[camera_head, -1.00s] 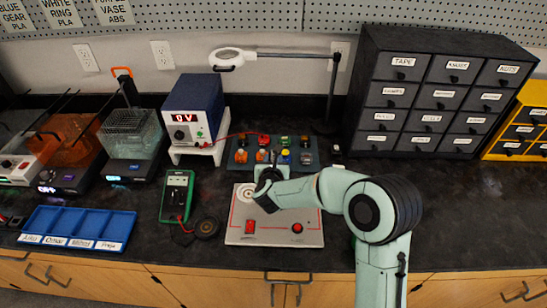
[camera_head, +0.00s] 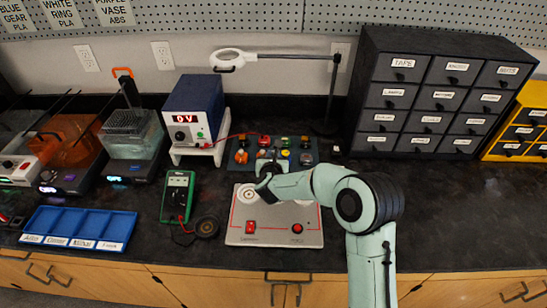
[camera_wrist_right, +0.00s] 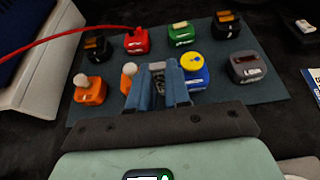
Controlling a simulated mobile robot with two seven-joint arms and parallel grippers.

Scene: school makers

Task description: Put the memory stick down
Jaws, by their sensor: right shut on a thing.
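My right gripper (camera_head: 263,172) is over the near edge of the dark teal mat (camera_head: 232,163), just behind the white panel. In the right wrist view its two blue fingers (camera_wrist_right: 158,92) are closed around a small grey, silver-ended piece, which looks like the memory stick (camera_wrist_right: 157,68). Only the end of the stick shows between the fingers. It appears over the mat between an orange block and a blue block with a yellow top; I cannot tell if it touches the mat. My left gripper is not in view.
Several small coloured blocks stand on the mat, including a red one (camera_wrist_right: 137,42), a green one (camera_wrist_right: 181,34) and a grey one (camera_wrist_right: 248,70). The white panel (camera_head: 275,238) has red controls. A green multimeter (camera_head: 177,195) and a blue tray (camera_head: 80,215) lie left. Counter space at right is clear.

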